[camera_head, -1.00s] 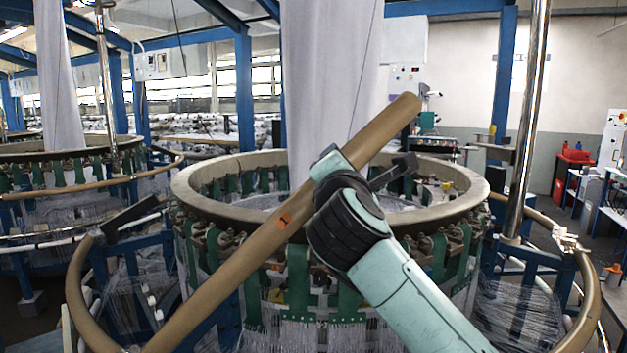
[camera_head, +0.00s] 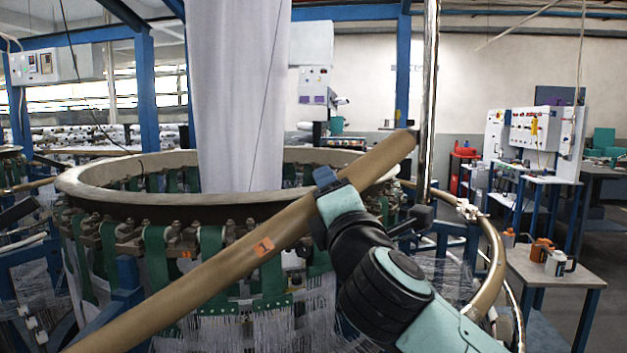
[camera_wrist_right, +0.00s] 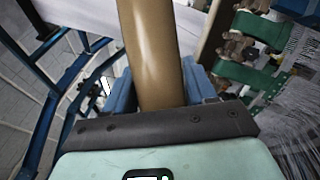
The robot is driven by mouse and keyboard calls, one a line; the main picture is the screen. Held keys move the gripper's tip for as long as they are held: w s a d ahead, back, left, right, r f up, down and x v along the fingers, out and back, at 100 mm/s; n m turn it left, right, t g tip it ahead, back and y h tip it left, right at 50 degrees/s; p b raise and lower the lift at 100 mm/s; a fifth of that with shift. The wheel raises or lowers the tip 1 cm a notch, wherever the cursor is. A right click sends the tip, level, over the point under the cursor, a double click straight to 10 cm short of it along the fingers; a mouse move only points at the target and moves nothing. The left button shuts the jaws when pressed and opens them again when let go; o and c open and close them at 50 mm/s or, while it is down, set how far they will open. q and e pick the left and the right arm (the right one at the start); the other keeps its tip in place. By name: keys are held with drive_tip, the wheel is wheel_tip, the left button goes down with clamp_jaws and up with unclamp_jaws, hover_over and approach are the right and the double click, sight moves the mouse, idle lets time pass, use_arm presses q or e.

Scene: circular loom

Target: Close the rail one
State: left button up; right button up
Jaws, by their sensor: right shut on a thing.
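Rail one is a tan curved bar (camera_head: 215,280) with an orange tag marked 1. In the head view it slants from the lower left up to the right, its free end above the loom's ring. My right gripper (camera_head: 327,180) is shut on this rail near its upper end; its fingertips are partly hidden. In the right wrist view the rail (camera_wrist_right: 152,50) runs up from between the blue fingers (camera_wrist_right: 155,92). The circular loom's ring (camera_head: 110,200) is behind the rail. My left gripper is not in view.
Another tan rail (camera_head: 492,262) curves around the loom's right side, by a chrome post (camera_head: 428,110). A small table (camera_head: 570,277) with orange and white mugs stands at the right. White fabric (camera_head: 235,90) hangs over the loom. Open floor lies between the loom and the tables.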

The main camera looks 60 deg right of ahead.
drive_tip(key=shift+s+d+f+m, duration=0.15)
drive_tip(key=shift+s+f, duration=0.2)
drive_tip(key=shift+f, duration=0.25)
drive_tip(key=shift+s+d+f+m, duration=0.15)
drive_tip(key=shift+s+f, duration=0.15)
drive_tip(key=shift+f, duration=0.3)
drive_tip(key=o, duration=1.4)
drive_tip(key=v, duration=1.3)
drive_tip(key=shift+a, duration=0.2)
drive_tip(key=shift+f, duration=0.1)
